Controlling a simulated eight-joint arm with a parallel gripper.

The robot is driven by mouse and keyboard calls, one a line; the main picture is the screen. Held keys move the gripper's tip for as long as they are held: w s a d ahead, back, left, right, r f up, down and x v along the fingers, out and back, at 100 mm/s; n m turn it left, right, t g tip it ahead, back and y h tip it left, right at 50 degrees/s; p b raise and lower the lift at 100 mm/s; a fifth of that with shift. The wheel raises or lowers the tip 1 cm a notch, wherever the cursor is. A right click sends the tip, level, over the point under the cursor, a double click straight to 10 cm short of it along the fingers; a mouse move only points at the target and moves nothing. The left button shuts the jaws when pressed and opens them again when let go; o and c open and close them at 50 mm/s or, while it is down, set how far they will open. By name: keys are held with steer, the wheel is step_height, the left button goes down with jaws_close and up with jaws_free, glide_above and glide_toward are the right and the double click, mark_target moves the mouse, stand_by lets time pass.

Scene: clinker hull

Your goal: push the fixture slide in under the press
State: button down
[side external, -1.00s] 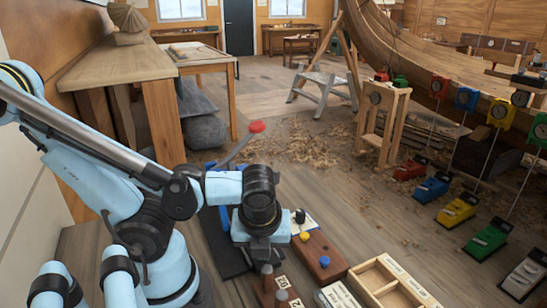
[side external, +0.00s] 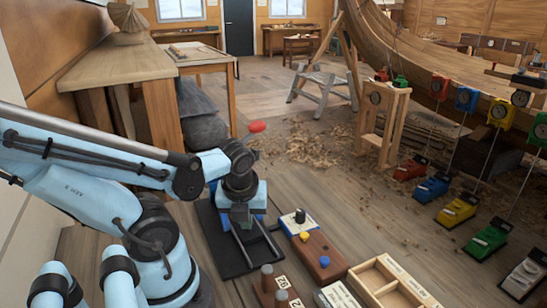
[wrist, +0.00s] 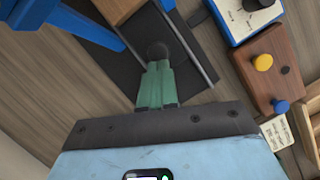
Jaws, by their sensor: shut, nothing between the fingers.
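The press shows as blue posts (wrist: 95,25) at the upper left of the wrist view. Its red lever knob (side external: 257,126) shows in the side view, with my arm hiding much of the frame. The fixture slide (wrist: 120,7) appears as a wooden block cut by the top edge of the wrist view, near the blue post. A dark round knob (wrist: 157,50) is just beyond my fingertips; I cannot tell whether they touch. The black base (wrist: 130,72) carries metal rails (wrist: 187,42). My gripper (wrist: 157,68) has its green fingers shut and empty, over the base.
Right of the base are a box with a black knob (side external: 299,216) and a wooden block with yellow and blue knobs (side external: 316,250). The workbench (side external: 110,62) is behind left.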

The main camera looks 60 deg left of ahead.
steer(key=shift+a, duration=0.6)
steer(key=shift+v, duration=3.7)
steer(key=w+d+n+t+h, duration=0.1)
steer(key=w+d+n+t, duration=0.1)
steer(key=n, duration=0.5)
steer(key=w+d+n+t+h, duration=0.1)
steer(key=w+d+n, duration=0.2)
steer(key=w+n, duration=0.2)
steer(key=w+d+r+n+t+h, duration=0.1)
steer(key=w+d+n+t, duration=0.1)
steer(key=n, duration=0.9)
steer(key=shift+w+d+t, duration=0.3)
steer(key=shift+w+d, duration=0.35)
steer(key=shift+w, duration=0.5)
